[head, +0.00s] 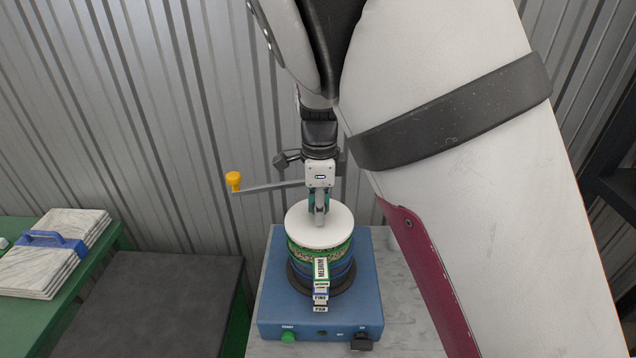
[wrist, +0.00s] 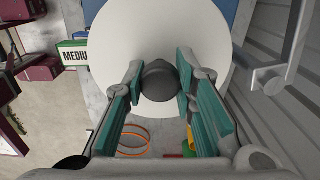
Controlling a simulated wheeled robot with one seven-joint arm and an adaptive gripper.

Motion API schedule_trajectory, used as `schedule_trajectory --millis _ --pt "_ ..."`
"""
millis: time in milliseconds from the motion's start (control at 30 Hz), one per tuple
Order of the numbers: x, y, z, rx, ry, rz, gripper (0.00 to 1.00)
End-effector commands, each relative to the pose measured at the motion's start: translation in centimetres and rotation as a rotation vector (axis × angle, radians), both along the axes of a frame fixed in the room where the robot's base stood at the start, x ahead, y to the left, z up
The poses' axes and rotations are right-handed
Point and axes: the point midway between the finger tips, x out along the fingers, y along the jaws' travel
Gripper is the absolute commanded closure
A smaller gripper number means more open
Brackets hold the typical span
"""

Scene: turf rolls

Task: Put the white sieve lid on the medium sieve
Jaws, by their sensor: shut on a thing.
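The white sieve lid (head: 319,234) is a round disc directly above the medium sieve (head: 341,255), which has a green rim and a "MEDIUM" label. A strip of the sieve's speckled contents shows below the lid's front edge, so the lid seems slightly raised; I cannot tell the exact gap. My gripper (head: 319,208) points down over the lid's middle. In the wrist view my gripper (wrist: 161,82) is shut on the lid's dark knob (wrist: 160,92), and the white lid (wrist: 125,50) hides most of what lies beneath.
The sieve stands on a blue-banded fine sieve (head: 345,274) on the blue shaker base (head: 368,300). A lever with a yellow knob (head: 233,180) reaches left of my gripper. A dark mat (head: 155,300) lies left; white slabs with a blue handle (head: 55,250) lie beyond it.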

Motion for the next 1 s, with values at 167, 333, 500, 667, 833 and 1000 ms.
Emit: schedule_trajectory --millis 167,333,500,667,833,1000 --pt "0.0 0.0 -1.1 0.001 -0.001 -0.001 1.0" --pt "0.0 0.0 -1.1 0.001 -0.001 -0.001 1.0" --pt "0.0 0.0 -1.4 0.001 0.0 0.0 0.64" --pt "0.0 0.0 -1.4 0.0 0.0 0.0 0.55" --pt "0.0 0.0 -1.4 0.0 -0.001 0.0 0.55" --pt "0.0 0.1 -0.2 0.002 -0.002 0.001 0.55"
